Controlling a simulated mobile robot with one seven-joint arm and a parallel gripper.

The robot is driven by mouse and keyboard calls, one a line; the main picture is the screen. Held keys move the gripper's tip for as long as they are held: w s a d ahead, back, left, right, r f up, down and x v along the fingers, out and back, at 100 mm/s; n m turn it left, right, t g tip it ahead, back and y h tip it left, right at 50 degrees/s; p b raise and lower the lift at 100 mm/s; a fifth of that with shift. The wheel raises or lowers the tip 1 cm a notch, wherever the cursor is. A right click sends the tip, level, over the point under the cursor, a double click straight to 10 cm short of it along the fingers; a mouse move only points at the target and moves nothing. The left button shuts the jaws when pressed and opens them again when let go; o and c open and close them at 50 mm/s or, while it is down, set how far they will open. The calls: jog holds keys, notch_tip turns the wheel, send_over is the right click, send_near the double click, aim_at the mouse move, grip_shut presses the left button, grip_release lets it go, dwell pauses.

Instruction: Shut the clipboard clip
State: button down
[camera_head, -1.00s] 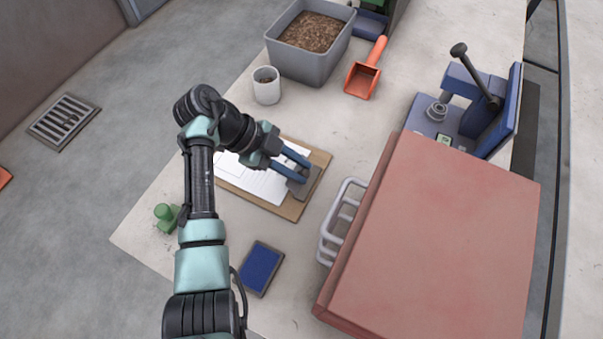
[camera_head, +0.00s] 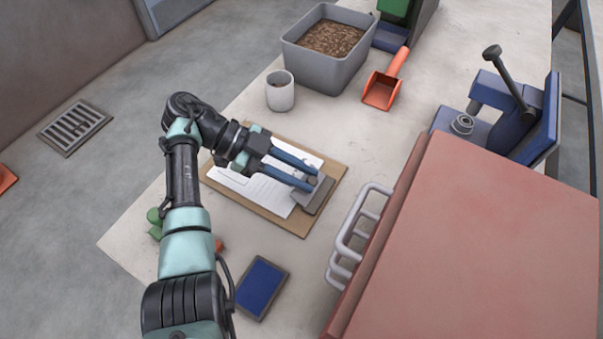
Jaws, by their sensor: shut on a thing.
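The brown clipboard (camera_head: 278,219) lies flat on the pale table with white printed paper (camera_head: 262,192) on it. Its grey metal clip (camera_head: 316,198) is at the board's right end. My gripper (camera_head: 313,184) reaches in from the left over the paper, its two blue fingers pointing right. The fingertips are at the clip's upper left part and are shut on it. The fingers cover part of the clip and paper. I cannot tell from this view how far the clip's lever stands up.
A blue pad (camera_head: 262,288) lies in front. A white cup (camera_head: 280,92), grey pellet bin (camera_head: 320,60) and orange scoop (camera_head: 384,88) stand behind. A blue press (camera_head: 508,120) is far right.

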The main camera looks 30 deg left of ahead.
jog(key=c, duration=0.7)
grip_release()
jog(key=shift+a, duration=0.1)
jog(key=v, duration=1.3)
